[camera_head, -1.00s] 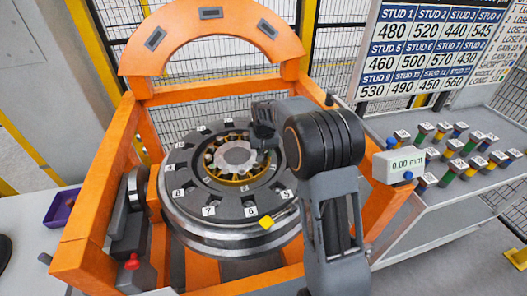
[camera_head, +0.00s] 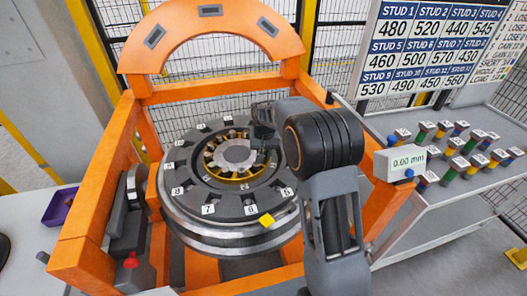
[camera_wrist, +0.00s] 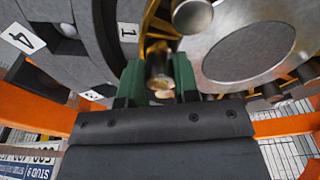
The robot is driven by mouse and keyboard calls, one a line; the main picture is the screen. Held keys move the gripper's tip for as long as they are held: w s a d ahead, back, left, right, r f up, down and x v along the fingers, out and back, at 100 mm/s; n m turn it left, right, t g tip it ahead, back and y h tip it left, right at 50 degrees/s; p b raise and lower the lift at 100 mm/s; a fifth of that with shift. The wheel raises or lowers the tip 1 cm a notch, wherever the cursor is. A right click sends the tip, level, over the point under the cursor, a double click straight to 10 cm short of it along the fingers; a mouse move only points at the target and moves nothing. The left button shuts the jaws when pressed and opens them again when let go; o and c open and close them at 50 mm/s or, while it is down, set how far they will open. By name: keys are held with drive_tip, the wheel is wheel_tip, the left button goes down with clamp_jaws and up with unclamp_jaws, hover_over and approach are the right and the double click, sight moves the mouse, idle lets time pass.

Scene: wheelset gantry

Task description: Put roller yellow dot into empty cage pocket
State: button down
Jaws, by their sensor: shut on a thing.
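My gripper (camera_wrist: 158,82) has green fingertips and is shut on a small metallic roller (camera_wrist: 158,62) in the wrist view. A yellow dot on it cannot be made out. In the head view my gripper (camera_head: 264,135) is over the right side of the bearing, and the roller is hidden there. The brass-coloured cage (camera_head: 221,172) rings the grey hub (camera_head: 237,153), with several rollers around it. The cage also shows in the wrist view (camera_wrist: 150,20), just beyond the held roller. Whether the roller touches the pocket cannot be told.
A readout box (camera_head: 400,161) and a bench of coloured studs (camera_head: 450,147) are at the right.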

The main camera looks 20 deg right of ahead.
drive_tip(key=shift+f+b, duration=0.6)
drive_tip(key=shift+f, duration=0.3)
drive_tip(key=c, duration=0.8)
unclamp_jaws()
drive_tip(key=r, duration=0.4)
drive_tip(key=s+r, duration=0.1)
drive_tip(key=r, duration=0.4)
drive_tip(key=r+b, duration=0.1)
drive_tip(key=r, duration=0.4)
drive_tip(key=shift+s+a, duration=0.2)
drive_tip(key=shift+s, duration=0.15)
